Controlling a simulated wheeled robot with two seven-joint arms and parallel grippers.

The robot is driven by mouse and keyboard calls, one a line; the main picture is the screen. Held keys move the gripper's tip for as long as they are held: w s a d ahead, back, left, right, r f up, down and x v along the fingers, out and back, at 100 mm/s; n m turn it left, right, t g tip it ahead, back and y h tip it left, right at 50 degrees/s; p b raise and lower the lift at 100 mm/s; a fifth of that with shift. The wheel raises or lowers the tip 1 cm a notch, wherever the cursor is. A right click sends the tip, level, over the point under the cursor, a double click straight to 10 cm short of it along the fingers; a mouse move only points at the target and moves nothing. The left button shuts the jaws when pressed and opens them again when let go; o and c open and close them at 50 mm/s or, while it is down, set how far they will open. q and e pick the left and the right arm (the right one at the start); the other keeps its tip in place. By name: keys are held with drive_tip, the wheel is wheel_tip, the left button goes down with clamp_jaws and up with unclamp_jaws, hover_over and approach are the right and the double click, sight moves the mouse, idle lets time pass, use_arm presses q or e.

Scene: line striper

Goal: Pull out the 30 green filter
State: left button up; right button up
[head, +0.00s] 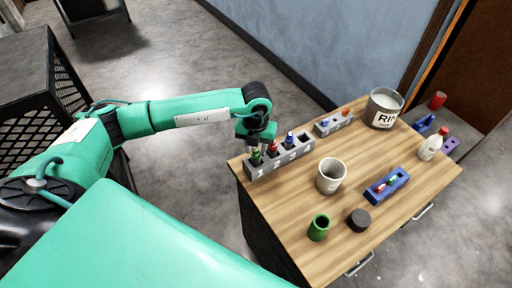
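A grey rack (283,158) with numbered slots stands at the left back edge of the wooden table. A small green filter (257,159) is upright in its leftmost slot. A red piece (273,148) and a blue piece (290,139) stand in the slots beside it, and the rightmost slot looks empty. My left gripper (256,139) points down just above the rack's left end, over the green filter. Its fingers are too small and dark to tell whether they are open or touch the filter. My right gripper is not in view.
On the table (290,225) are a smaller grey rack (333,125), a white mug (330,176), a labelled container (383,109), a blue holder (387,187), a green cup (319,227), a dark round lid (359,220) and a white bottle (430,148).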

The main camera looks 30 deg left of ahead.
use_arm(q)
clamp_jaws()
drive_tip(key=shift+r, duration=0.75)
drive_tip(key=shift+r+p, duration=1.8)
drive_tip(key=shift+r, duration=1.6)
